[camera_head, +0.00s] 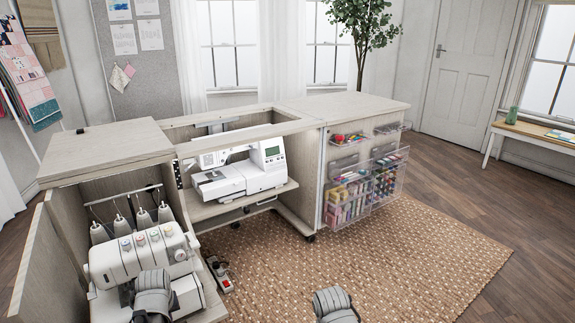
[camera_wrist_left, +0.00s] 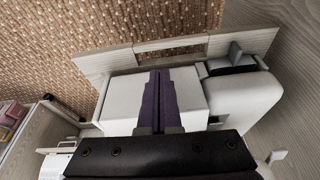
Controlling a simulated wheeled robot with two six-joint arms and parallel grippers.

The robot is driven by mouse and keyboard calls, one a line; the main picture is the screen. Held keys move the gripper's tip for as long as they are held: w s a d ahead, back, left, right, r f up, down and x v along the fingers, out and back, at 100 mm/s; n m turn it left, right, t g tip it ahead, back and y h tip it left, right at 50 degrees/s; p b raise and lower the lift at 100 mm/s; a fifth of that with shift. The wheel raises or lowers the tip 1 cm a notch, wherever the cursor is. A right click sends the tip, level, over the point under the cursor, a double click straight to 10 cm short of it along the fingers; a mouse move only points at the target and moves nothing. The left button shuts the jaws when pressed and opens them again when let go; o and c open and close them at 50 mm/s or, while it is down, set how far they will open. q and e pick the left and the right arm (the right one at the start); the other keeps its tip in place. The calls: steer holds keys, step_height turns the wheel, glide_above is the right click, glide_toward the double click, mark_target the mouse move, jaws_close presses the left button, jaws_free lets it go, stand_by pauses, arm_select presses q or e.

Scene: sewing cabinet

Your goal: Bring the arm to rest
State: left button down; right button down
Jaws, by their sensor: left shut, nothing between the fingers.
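My left gripper (camera_wrist_left: 159,73) shows in the left wrist view as two dark purple fingers lying together, with nothing between them. The fingers lie in front of a white machine body (camera_wrist_left: 195,82); I cannot tell whether they touch it. In the head view, a grey rounded link of my left arm (camera_head: 153,293) stands in front of the white overlock machine at the lower left, and the left fingers cannot be made out there. A grey link of my right arm (camera_head: 335,304) shows at the bottom edge. The right gripper is out of view.
The overlock machine (camera_head: 122,258) sits in the cabinet's left bay, beside an open door (camera_head: 50,262). A white sewing machine (camera_head: 238,172) stands on the middle shelf. Clear bins (camera_head: 347,204) hang on the right door. A power strip (camera_head: 220,275) lies near the cabinet.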

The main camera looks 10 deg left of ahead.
arm_select(q)
steer(key=s+d+r+m+g+p, duration=0.15)
steer(key=d+m, duration=0.25)
steer(key=d, duration=0.7)
steer(key=s+d+r+m+g+p, duration=0.1)
steer(key=s+d+m, duration=0.15)
steer(key=d, duration=0.85)
steer(key=s+d+r+m+g+p, duration=0.15)
steer(key=d+m, duration=0.35)
steer(key=d, duration=0.6)
step_height(320, 180, up, 37)
steer(key=t+h+p, duration=0.1)
steer(key=p, duration=3.7)
steer(key=shift+s+r, duration=0.15)
steer(key=shift+s, duration=0.05)
steer(key=shift+a+n, duration=0.15)
steer(key=shift+n, duration=0.1)
